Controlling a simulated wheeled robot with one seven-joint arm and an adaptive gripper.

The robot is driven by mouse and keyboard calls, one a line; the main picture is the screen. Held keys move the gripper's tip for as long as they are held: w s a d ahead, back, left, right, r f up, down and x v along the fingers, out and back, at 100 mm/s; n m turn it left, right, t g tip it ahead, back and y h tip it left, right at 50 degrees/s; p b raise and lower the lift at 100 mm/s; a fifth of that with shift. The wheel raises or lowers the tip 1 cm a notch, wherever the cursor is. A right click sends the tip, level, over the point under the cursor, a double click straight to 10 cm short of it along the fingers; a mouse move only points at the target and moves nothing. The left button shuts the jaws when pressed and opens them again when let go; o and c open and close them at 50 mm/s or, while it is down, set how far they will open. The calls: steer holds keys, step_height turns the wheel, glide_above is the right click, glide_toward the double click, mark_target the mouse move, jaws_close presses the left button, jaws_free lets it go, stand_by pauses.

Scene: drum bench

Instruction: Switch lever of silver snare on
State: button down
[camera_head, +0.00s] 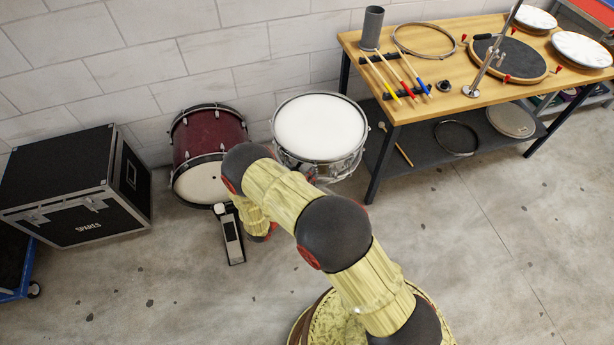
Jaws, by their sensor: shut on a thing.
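The silver snare (320,126) stands upright left of the workbench, with a white head and a shiny metal shell. Its lever cannot be made out; my arm covers the lower left front of the shell. My arm rises from the bottom of the picture, reaches up to the left, and bends down again in front of the red bass drum and the snare. My gripper is hidden behind my own arm links, so its jaws and anything between them do not show.
A red bass drum (208,138) stands left of the snare, with a pedal (230,238) in front. A black case (62,185) is at left. The wooden workbench (432,98) with drum parts and sticks is at right. The concrete floor at lower right is clear.

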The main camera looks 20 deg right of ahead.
steer(key=shift+d+r+m+g+y+p, duration=0.15)
steer(key=shift+d+r+y+p, duration=0.1)
steer(key=shift+r+p, duration=0.25)
steer(key=shift+d+r+m+g+y+p, duration=0.15)
steer(key=shift+d+r+p, duration=0.1)
steer(key=shift+r+p, duration=0.25)
steer(key=shift+d+r+m+y+p, duration=0.3)
steer(key=shift+d+y+p, duration=0.15)
steer(key=shift+p, duration=0.2)
steer(key=shift+f, duration=0.1)
steer(key=c, duration=1.8)
jaws_free()
steer(key=shift+o, duration=0.2)
steer(key=shift+a, duration=0.15)
steer(key=v, duration=1.1)
steer(key=shift+a, duration=0.35)
